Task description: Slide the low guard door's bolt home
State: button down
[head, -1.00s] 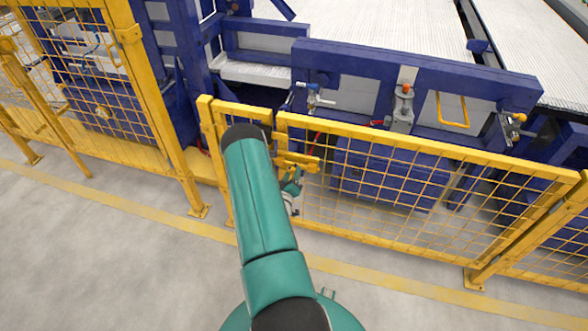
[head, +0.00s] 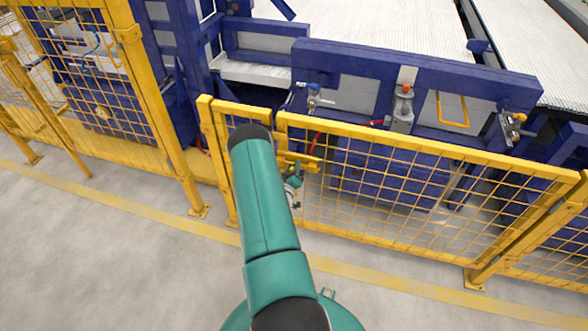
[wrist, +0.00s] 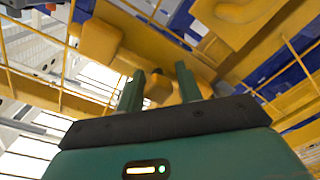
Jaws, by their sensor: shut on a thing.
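The low guard door (head: 420,146) is a yellow mesh panel with a yellow frame, standing upright and in line with the low fence beside it. Its yellow bolt (head: 305,162) sits near the top of the door's left post, partly hidden by my arm. My gripper (head: 294,184) is just below the bolt, small and partly hidden behind my teal arm. In the wrist view, my gripper's two green fingers (wrist: 160,86) are closed around a small yellow part of the bolt (wrist: 157,90). How far the bolt reaches into its keeper cannot be told.
A short yellow fence panel (head: 236,108) and a tall mesh fence (head: 150,110) stand to the left. Blue machinery (head: 430,70) with small valves is close behind the door. The grey floor (head: 130,260) in front is clear, with a yellow line across it.

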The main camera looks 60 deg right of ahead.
jog(key=shift+w+a+r, duration=0.1)
jog(key=shift+w, duration=0.65)
jog(key=shift+w+a+r, duration=0.1)
jog(key=shift+w, duration=0.6)
jog(key=c, duration=1.2)
grip_release()
jog(key=shift+o, duration=0.2)
send_near(287, 162)
jog(key=v, duration=0.6)
jog(key=shift+f, duration=0.15)
jog(key=shift+w, duration=0.1)
